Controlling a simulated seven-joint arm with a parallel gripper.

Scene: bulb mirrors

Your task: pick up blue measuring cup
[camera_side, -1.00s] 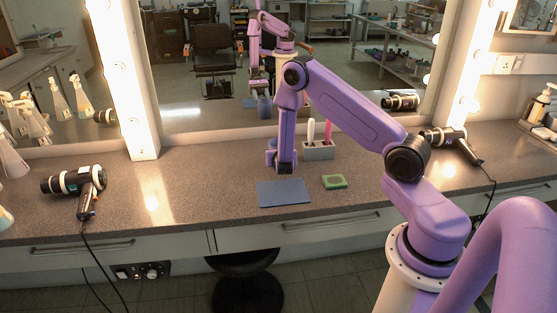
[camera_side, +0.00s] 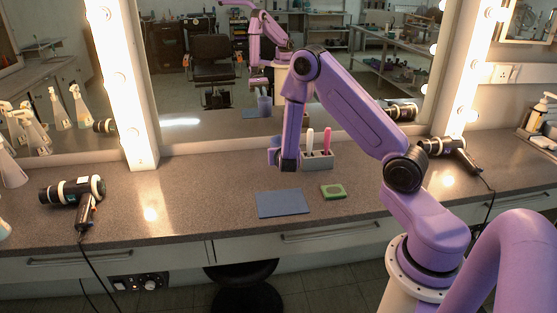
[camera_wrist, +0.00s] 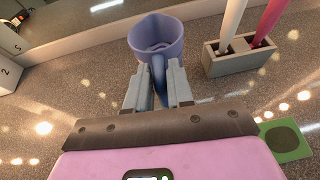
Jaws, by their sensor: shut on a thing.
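The blue measuring cup (camera_wrist: 157,33) shows at the top of the wrist view, its open mouth towards the camera. Its handle (camera_wrist: 158,72) runs down between my two grey fingers. My gripper (camera_wrist: 158,88) is shut on this handle. In the side view my gripper (camera_side: 279,160) is behind the blue mat, left of the grey holder, and largely hides the cup. I cannot tell exactly how far the cup is above the counter.
A grey holder (camera_side: 318,161) with a white and a pink tool stands close on the right. Hair dryers lie at left (camera_side: 73,191) and right (camera_side: 450,147). The mirror rises behind; the counter's left middle is clear.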

